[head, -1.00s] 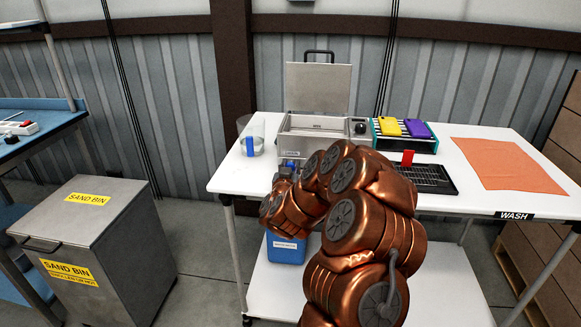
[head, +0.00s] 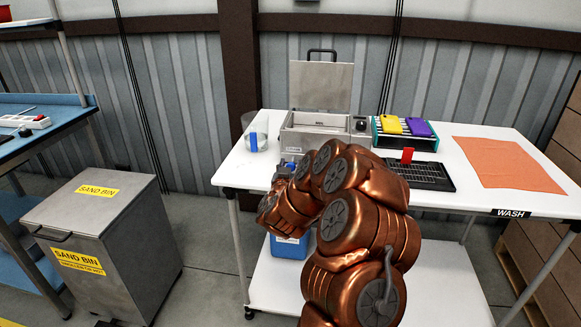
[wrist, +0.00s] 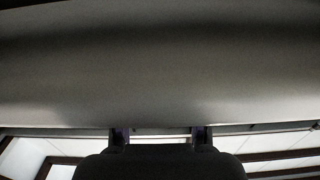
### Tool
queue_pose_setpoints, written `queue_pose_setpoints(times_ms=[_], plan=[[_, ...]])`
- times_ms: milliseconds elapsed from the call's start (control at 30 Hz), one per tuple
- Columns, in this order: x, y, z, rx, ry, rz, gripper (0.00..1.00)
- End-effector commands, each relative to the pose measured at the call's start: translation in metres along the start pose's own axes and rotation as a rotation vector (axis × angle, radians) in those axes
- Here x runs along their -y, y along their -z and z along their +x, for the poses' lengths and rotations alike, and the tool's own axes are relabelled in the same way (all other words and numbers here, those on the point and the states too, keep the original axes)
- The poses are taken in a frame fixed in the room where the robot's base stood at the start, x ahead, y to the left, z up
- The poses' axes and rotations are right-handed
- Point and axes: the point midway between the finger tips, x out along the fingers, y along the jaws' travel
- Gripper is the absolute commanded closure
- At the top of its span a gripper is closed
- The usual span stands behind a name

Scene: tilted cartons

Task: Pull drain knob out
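The metal bath (head: 318,121) stands open on the white table, its lid (head: 320,86) raised behind it. I cannot make out the drain knob for certain. A small blue patch (head: 291,165) shows low at the front of the bath, beside my arm, and I cannot tell what it belongs to. My copper arm hides much of the bath's front, and my gripper's tips are not visible in the head view. In the wrist view my gripper (wrist: 161,134) shows two fingers apart, with nothing visible between them. A smooth grey metal surface (wrist: 160,75) fills the picture close ahead.
A blue container (head: 290,245) stands on the lower shelf. A beaker (head: 256,132) stands left of the bath. A rack with a yellow (head: 391,124) and a purple piece (head: 418,127), a black grid (head: 425,178) and an orange cloth (head: 508,162) lie to the right. A sand bin (head: 105,245) stands left.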

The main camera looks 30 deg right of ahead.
Motion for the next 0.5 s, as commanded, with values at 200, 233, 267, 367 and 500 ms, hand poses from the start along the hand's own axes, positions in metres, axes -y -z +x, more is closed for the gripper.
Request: queue_pose_setpoints(times_ms=[200,233,267,367,500], plan=[[-0.0006,-0.0001,0.0002,0.000,-0.001,0.000,0.43],[-0.0005,-0.0001,0.0001,0.000,-0.001,0.000,0.43],[-0.0004,-0.0001,0.0001,0.000,-0.001,0.000,0.43],[0.0001,0.0000,-0.0002,0.000,-0.001,0.000,0.43],[0.0011,-0.0001,-0.0030,0.001,0.001,0.000,0.43]])
